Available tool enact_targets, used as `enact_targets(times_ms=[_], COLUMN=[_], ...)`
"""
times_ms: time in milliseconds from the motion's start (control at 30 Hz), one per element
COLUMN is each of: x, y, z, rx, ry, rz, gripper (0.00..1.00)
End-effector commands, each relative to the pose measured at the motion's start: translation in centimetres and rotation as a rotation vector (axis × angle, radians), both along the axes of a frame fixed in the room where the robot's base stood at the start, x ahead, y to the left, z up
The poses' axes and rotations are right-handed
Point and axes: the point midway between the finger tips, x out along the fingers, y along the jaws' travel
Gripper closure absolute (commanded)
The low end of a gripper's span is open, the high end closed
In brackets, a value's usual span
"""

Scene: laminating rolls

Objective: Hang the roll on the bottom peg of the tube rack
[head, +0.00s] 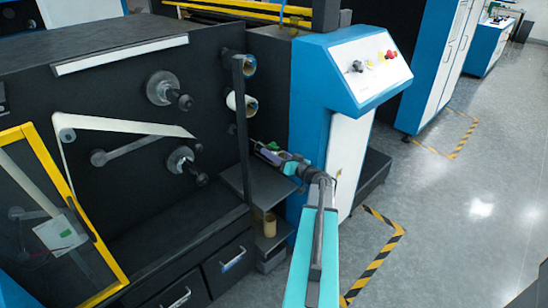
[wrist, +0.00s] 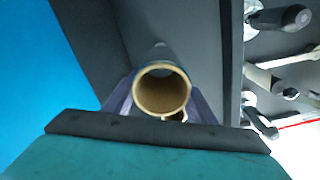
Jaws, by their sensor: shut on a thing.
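My gripper (head: 272,153) is at the tube rack on the dark machine side, just right of the rack's upright post (head: 243,130). It is shut on a roll (wrist: 162,93), whose open cardboard end faces the wrist camera between the two purple fingers. In the head view the held roll is small and mostly covered by the fingers. Two other rolls hang on the rack above: an upper one with a blue rim (head: 248,66) and a white one (head: 243,103) below it. The bottom peg is not clearly visible; I cannot tell whether the held roll is around it.
A tan roll (head: 269,226) stands on a low shelf below my gripper. The blue and white control cabinet (head: 340,110) is close on the right of my arm. Dark roller hubs (head: 162,88) stick out of the machine on the left. The floor at right is clear.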

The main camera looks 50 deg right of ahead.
Motion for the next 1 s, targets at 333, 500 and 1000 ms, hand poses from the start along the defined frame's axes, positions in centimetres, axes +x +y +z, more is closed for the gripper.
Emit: enact_targets(times_ms=[333, 500, 1000], x=[1.4, 2.0, 3.9], y=[-0.2, -0.2, -0.4], z=[-0.1, -0.1, -0.1], rx=[0.001, 0.001, 0.000], ry=[-0.001, 0.000, -0.001], rz=[0.000, 0.000, 0.000], gripper=[0.74, 0.74, 0.74])
